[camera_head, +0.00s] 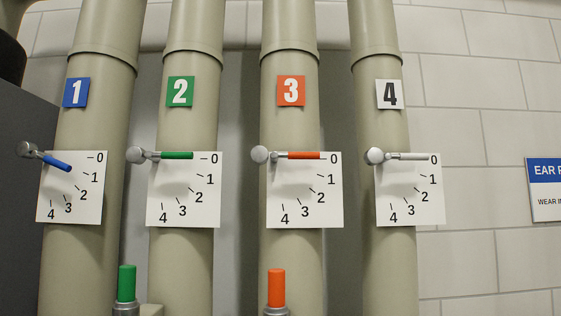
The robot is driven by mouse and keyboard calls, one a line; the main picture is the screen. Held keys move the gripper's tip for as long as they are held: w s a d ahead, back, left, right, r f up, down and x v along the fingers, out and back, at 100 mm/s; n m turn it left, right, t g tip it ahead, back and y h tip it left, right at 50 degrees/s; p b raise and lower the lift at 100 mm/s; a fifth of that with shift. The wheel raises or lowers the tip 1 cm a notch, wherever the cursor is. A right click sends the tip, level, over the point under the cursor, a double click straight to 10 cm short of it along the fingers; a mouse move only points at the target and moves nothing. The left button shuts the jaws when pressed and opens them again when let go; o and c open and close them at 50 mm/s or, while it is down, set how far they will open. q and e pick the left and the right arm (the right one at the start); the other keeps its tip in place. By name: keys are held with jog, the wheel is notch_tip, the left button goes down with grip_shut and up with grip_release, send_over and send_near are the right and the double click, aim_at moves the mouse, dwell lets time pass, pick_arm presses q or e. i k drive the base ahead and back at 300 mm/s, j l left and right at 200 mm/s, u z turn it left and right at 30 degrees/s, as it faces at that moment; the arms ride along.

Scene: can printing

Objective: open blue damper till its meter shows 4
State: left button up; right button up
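The blue damper handle (55,162) is on the leftmost pipe, under a blue label with the number 1 (76,92). Its metal pivot is at the upper left of a white meter card (72,200) marked 0 to 4. The handle slopes down to the right and points near the 1 mark, perhaps a little past it. The 4 mark is at the card's bottom left. Neither of my grippers is in view.
Green (177,155), orange (303,155) and white (411,156) damper handles on the other pipes lie level at 0. Green (126,283) and orange (276,287) upright handles stand below. A dark grey panel (22,200) is at the left. A sign (545,188) is at the right.

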aim_at(25, 149)
jog(key=u, duration=1.3)
